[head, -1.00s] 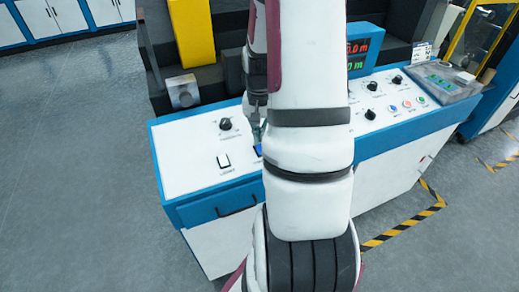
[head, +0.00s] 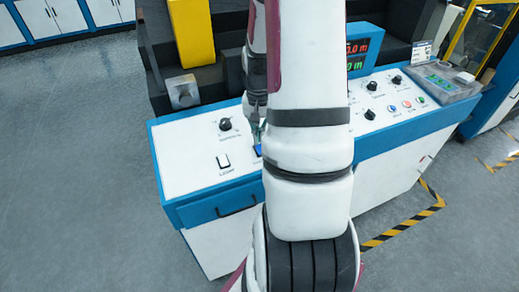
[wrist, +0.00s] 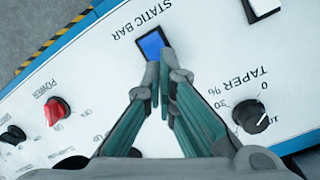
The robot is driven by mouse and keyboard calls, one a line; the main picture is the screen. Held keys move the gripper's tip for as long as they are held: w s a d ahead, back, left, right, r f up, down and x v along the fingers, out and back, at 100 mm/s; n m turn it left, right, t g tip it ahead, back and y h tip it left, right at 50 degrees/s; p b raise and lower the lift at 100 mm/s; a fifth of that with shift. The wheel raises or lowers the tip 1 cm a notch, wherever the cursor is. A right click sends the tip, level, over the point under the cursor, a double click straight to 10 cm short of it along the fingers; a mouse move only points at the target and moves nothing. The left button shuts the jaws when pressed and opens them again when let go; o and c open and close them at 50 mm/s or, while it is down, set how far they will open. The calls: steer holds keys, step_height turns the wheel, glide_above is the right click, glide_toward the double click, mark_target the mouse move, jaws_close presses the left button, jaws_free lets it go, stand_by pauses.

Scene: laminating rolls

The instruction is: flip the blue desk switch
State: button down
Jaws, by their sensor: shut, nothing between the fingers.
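The blue desk switch (wrist: 152,44) sits in a dark frame on the white control panel, beside the printed words STATIC BAR in the wrist view. In the head view only a small blue part of it (head: 258,150) shows beside my arm. My gripper (wrist: 161,65) is shut and empty, with its fingertips at the near edge of the switch. They overlap that edge in the picture, and I cannot tell whether they touch it. In the head view my gripper (head: 257,139) points down at the panel, partly hidden by my arm.
A white LIGHT switch (head: 223,162) and a black knob (head: 225,124) lie left of my gripper. The TAPER knob (wrist: 251,116) and red POWER knob (wrist: 56,110) flank my fingers. A clear tray (head: 447,85) stands at the panel's right end.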

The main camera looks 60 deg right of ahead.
steer(key=shift+f+b, duration=0.4)
steer(key=shift+f, duration=0.75)
stand_by(0.6)
steer(key=shift+r+p, duration=1.8)
steer(key=shift+r, duration=1.75)
steer(key=w+a+r+n+t+h, duration=0.1)
steer(key=a+r+n, duration=0.2)
steer(key=a+r, duration=0.55)
steer(key=w+a+r+n+t, duration=0.1)
steer(key=a+r+n+t, duration=0.15)
steer(key=a+r, duration=0.6)
steer(key=s+a+r+n+t, duration=0.1)
steer(key=s+a+r+n, duration=0.2)
steer(key=s+a, duration=0.2)
steer(key=s+a+r+n+t+y, duration=0.1)
steer(key=s+a+r+n, duration=0.3)
steer(key=a, duration=0.4)
steer(key=shift+s+a+r, duration=0.25)
steer(key=shift+s+r, duration=0.05)
steer(key=shift+s, duration=0.55)
